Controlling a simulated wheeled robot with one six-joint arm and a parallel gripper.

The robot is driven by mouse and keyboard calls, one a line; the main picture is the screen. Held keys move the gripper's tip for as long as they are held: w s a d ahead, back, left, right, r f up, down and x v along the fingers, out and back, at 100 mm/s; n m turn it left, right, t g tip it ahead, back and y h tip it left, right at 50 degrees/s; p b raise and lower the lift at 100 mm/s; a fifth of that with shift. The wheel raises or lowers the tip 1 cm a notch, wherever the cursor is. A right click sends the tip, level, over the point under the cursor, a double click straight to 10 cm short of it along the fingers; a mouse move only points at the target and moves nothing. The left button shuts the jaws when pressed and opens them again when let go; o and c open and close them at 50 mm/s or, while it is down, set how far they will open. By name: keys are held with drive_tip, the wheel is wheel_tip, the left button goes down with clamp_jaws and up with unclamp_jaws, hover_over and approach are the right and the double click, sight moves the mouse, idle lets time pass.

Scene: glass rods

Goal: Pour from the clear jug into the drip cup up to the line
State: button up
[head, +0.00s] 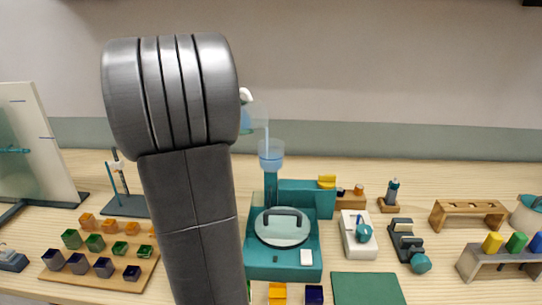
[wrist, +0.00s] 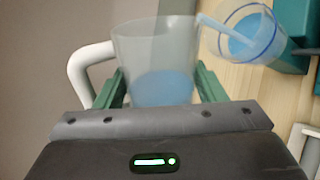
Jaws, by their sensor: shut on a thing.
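My gripper (wrist: 160,92) is shut on the clear jug (wrist: 135,50), with one green finger on each side of its body. The jug has a white handle (wrist: 80,72) and some blue liquid in it. In the head view the jug (head: 257,112) is tilted, partly hidden behind my arm. A stream of pale blue liquid runs from it into the drip cup (head: 271,150). The drip cup also shows in the wrist view (wrist: 236,52), with blue liquid inside and a dark blue ring around it. I cannot tell how the liquid stands against the line.
The cup sits above a teal machine (head: 255,262) with a round lid. A wooden board of coloured cubes (head: 128,277) lies at left. A white device (head: 358,250), a black device (head: 403,232) and wooden racks (head: 468,212) stand at right. A green mat (head: 367,289) lies in front.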

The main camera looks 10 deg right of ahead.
drive_tip(key=shift+s+d+r+m+y+b, duration=0.15)
drive_tip(key=shift+r+m+y+b, duration=0.25)
drive_tip(key=shift+b, duration=0.45)
idle(1.6)
drive_tip(key=shift+w+r+h+p, duration=0.2)
drive_tip(key=shift+h+p, duration=0.1)
drive_tip(key=shift+p, duration=0.15)
drive_tip(key=shift+w+d+f+n+h+p, duration=0.2)
drive_tip(key=shift+w+n+h+p, duration=0.2)
drive_tip(key=shift+n, duration=0.4)
drive_tip(key=shift+d+n+g+h+p, duration=0.25)
drive_tip(key=shift+n+p, duration=0.2)
drive_tip(key=shift+n, duration=0.25)
drive_tip(key=n, duration=0.1)
drive_tip(key=n+h+p, duration=0.1)
drive_tip(key=n+h, duration=0.1)
drive_tip(key=shift+s+f+g, duration=0.15)
drive_tip(key=shift+f+g, duration=0.1)
drive_tip(key=shift+s+d+f+n+h+p, duration=0.15)
drive_tip(key=shift+n+h+p, duration=0.15)
drive_tip(key=shift+n, duration=0.3)
drive_tip(key=shift+s+d+n+h+p, duration=0.1)
drive_tip(key=shift+n+h+p, duration=0.15)
drive_tip(key=shift+n, duration=0.35)
drive_tip(key=shift+s+a, duration=0.1)
drive_tip(key=shift+s, duration=0.05)
